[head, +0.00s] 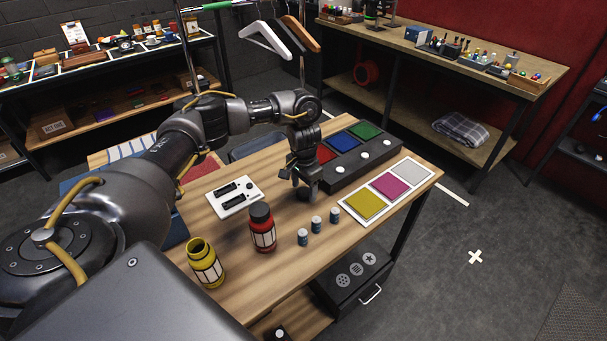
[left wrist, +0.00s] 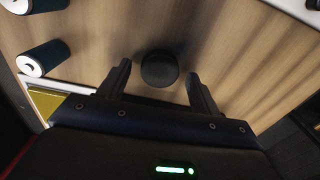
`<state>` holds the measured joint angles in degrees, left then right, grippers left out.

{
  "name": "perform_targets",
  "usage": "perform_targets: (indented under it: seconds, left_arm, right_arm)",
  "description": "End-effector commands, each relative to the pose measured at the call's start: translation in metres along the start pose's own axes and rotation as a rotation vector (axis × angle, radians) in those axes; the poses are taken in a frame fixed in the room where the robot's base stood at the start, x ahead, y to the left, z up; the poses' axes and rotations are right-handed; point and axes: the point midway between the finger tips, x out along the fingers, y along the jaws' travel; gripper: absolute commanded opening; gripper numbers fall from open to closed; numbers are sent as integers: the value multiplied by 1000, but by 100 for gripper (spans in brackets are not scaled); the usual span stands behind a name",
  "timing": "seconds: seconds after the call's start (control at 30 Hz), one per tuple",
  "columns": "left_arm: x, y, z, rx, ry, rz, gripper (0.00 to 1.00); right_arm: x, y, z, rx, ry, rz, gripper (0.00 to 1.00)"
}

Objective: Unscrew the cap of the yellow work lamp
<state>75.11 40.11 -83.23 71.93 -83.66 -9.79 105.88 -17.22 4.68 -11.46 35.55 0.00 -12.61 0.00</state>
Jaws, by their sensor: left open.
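The yellow work lamp (head: 206,263) stands upright at the table's near left, its top open with no cap on it. A round black cap (left wrist: 159,68) lies on the table in the left wrist view, between and just beyond my fingertips. In the head view the cap (head: 303,195) is a dark shape under my left gripper (head: 305,180). The left gripper is open, pointing down and empty; its fingers also show in the left wrist view (left wrist: 158,88). My right gripper is not in view.
A red lamp (head: 262,228) with a black cap stands near the gripper. Small dark blue cylinders (head: 317,224) stand to its right. A button box (head: 352,160), a panel of coloured squares (head: 388,189) and a white switch plate (head: 234,195) surround the gripper.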

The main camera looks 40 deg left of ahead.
Motion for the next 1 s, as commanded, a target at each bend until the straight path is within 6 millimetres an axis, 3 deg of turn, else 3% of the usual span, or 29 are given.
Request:
perform_targets:
  seconds: [0.3,0.5,0.7,1.0]
  left_arm:
    - [-69,-1,-1,1,4,-5,64]
    - [-100,-1,-1,-1,3,-3,64]
    - [-112,0,0,-1,0,-1,64]
    - [-113,0,0,-1,0,-1,64]
  right_arm:
    - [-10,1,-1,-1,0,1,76]
    - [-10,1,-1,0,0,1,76]
    - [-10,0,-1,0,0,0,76]
    - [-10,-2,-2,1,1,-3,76]
